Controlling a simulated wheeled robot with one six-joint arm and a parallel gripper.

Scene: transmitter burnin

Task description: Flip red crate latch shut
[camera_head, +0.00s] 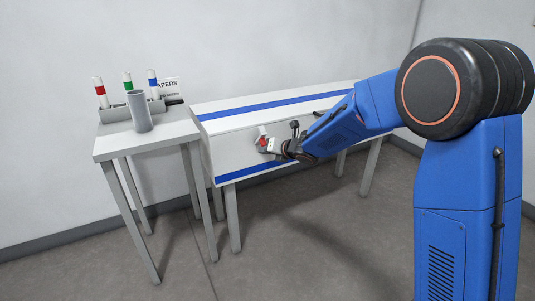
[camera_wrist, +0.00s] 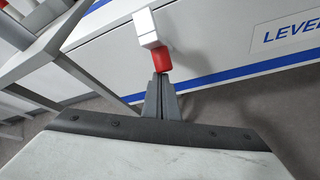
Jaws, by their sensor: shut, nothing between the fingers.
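The crate (camera_head: 225,128) is a long white box with blue stripes, standing on grey legs. Its front face (camera_wrist: 205,57) fills much of the wrist view. The latch has a red part (camera_wrist: 162,60) with a white block (camera_wrist: 147,27) above it, tilted to the left. In the head view the red part (camera_head: 262,142) is small on the crate's front. My gripper (camera_wrist: 161,80) is shut and empty, its fingertips at the lower end of the red part. I cannot tell whether they touch it. In the head view my gripper (camera_head: 276,147) partly covers the latch area.
A small grey table (camera_head: 150,141) stands left of the crate, with a grey cup (camera_head: 140,112) and a rack (camera_head: 114,114) of red, green and blue banded tubes. A dark handle-like part (camera_head: 295,127) projects near my wrist. The floor in front is clear.

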